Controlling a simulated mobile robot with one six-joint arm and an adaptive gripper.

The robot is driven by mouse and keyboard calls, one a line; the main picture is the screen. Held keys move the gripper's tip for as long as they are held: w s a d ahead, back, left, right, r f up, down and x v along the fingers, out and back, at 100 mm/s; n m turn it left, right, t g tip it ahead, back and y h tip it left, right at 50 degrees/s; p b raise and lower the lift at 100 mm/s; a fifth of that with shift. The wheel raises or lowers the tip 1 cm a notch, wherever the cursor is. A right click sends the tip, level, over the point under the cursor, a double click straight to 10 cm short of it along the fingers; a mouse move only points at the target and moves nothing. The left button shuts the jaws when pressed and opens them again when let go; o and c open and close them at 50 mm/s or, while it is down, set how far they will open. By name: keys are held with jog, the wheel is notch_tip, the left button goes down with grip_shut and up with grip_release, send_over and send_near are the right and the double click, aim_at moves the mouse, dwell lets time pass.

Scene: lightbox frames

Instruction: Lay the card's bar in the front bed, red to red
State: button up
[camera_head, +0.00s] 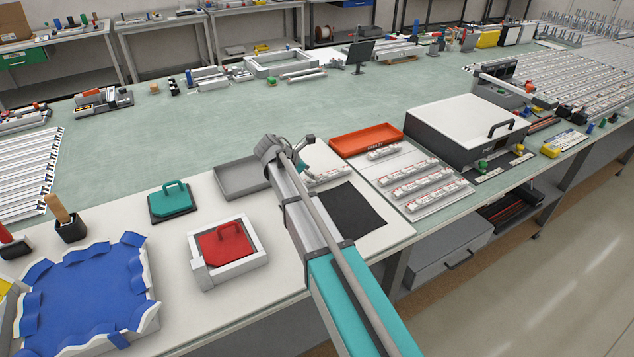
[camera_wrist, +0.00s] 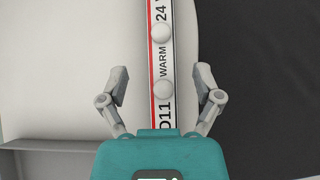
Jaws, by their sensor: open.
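A slim white bar (camera_wrist: 162,60) lies lengthwise between my gripper's fingers in the wrist view. It has a red stripe along its left edge, a dark right edge, two pale domes and print reading "D11", "WARM" and "24"; both ends are out of sight. My gripper (camera_wrist: 162,84) is open, with a finger on each side of the bar and gaps between. In the head view my arm partly hides my gripper (camera_head: 303,160), and a short white bar (camera_head: 328,175) shows beside it. I cannot make out which card or which front bed is meant.
A grey tray (camera_head: 226,190) and a black mat (camera_head: 364,221) flank my arm. A white frame with a red handled plate (camera_head: 224,246), a teal handled plate (camera_head: 172,200) and a blue-lined tray (camera_head: 85,295) stand left. Several bars lie on a board (camera_head: 377,164) at right, by an orange tray (camera_head: 347,142).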

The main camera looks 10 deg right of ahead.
aim_at(319, 175)
jog(key=shift+b+x, duration=1.3)
jog(key=shift+x, duration=0.8)
jog(key=shift+s, duration=0.1)
grip_shut()
